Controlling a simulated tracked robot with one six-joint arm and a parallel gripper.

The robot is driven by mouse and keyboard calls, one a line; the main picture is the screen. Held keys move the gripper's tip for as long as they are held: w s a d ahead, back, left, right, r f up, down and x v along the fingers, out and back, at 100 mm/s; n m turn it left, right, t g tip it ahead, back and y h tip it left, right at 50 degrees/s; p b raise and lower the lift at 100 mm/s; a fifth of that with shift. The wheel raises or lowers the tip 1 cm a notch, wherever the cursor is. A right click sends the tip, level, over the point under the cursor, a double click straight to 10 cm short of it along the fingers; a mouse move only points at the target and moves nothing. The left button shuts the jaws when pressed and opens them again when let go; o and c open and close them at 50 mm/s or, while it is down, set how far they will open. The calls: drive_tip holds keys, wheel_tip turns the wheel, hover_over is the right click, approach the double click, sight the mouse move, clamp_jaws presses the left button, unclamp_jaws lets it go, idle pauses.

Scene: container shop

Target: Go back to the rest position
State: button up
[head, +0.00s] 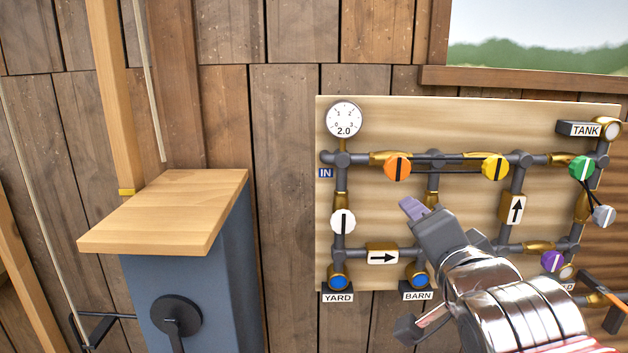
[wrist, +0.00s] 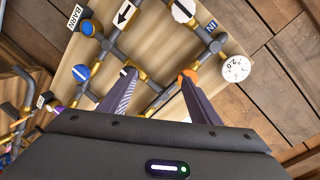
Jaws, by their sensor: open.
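My gripper (head: 412,208) is raised in front of the pipe board (head: 380,120) in the head view, near its lower middle. In the wrist view my gripper (wrist: 158,85) has its two fingers well apart, with nothing between them but pipes and board behind. The gripper is open and empty. My wrist and forearm cover the lower right part of the board, hiding some pipes there. I cannot tell how far the fingertips are from the board.
The board carries orange (head: 397,169), yellow (head: 495,167), green (head: 581,168), white (head: 343,222) and purple (head: 552,261) knobs, and a gauge (head: 344,119) reading 2.0. A blue cabinet (head: 215,290) with a wooden top (head: 170,210) stands at left. A window (head: 540,40) is upper right.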

drive_tip(key=s+f+n+g, duration=0.5)
drive_tip(key=s+f+n, duration=0.1)
drive_tip(key=f, duration=0.5)
drive_tip(key=s+a+f+n+g, duration=0.1)
drive_tip(key=s+f+n+g, duration=0.4)
drive_tip(key=s+f, duration=0.4)
wheel_tip(320, 180, down, 2)
drive_tip(key=shift+a+f+n+y, duration=0.2)
drive_tip(key=shift+a+n+y, duration=0.1)
drive_tip(key=shift+n+y, duration=0.15)
drive_tip(key=shift+w, duration=0.1)
idle(1.1)
